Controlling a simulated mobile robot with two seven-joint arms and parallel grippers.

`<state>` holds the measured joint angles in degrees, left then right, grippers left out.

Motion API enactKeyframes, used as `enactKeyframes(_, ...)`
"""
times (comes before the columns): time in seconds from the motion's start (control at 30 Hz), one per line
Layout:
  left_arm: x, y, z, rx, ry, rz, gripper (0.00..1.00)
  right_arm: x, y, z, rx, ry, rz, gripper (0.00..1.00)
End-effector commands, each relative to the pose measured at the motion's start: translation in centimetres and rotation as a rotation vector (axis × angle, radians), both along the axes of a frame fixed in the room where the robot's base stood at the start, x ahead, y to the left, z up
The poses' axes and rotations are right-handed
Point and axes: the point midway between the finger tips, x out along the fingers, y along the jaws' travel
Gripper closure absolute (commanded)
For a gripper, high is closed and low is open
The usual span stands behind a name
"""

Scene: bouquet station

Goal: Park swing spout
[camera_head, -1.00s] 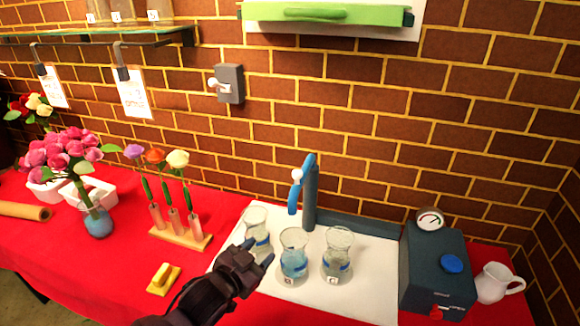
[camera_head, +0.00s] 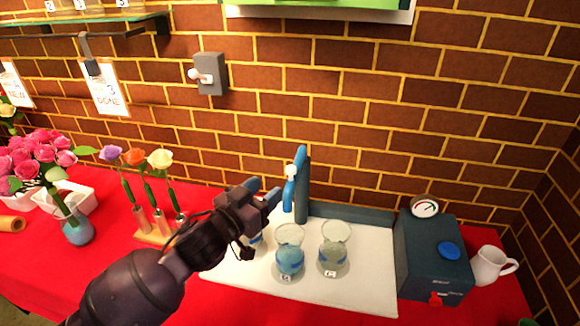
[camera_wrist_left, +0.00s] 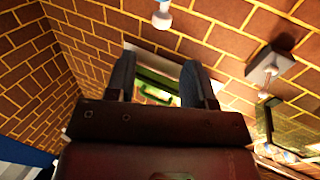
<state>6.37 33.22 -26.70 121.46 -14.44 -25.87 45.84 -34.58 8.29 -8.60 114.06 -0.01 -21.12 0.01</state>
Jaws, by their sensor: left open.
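The blue swing spout (camera_head: 290,192) hangs from a dark upright post (camera_head: 302,188) at the back of the white board, with a white knob near its top. It points down and toward the front, above the left and middle vases. My left gripper (camera_head: 271,192) is open and empty, just left of the spout, with its fingertips close to it. I cannot tell whether they touch. In the left wrist view the two fingers (camera_wrist_left: 163,80) are spread apart with nothing between them. My right gripper is not in view.
Glass vases with bluish water, the middle one (camera_head: 289,258) and the right one (camera_head: 334,255), stand on the white board (camera_head: 360,285); the left one is mostly behind my gripper. A dark box with a gauge (camera_head: 432,260) and a white jug (camera_head: 490,266) stand right.

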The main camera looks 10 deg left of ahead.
Motion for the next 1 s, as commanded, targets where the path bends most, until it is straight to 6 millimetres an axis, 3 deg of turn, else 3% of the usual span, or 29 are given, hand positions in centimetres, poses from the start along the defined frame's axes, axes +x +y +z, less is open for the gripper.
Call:
enactKeyframes(0.6,8.4,-3.4,0.1,0.003,-0.001,0.000,0.51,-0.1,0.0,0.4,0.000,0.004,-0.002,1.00)
enactKeyframes(1.0,9.3,-3.8,0.0,0.003,0.000,0.000,0.51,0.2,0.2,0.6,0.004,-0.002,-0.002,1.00)
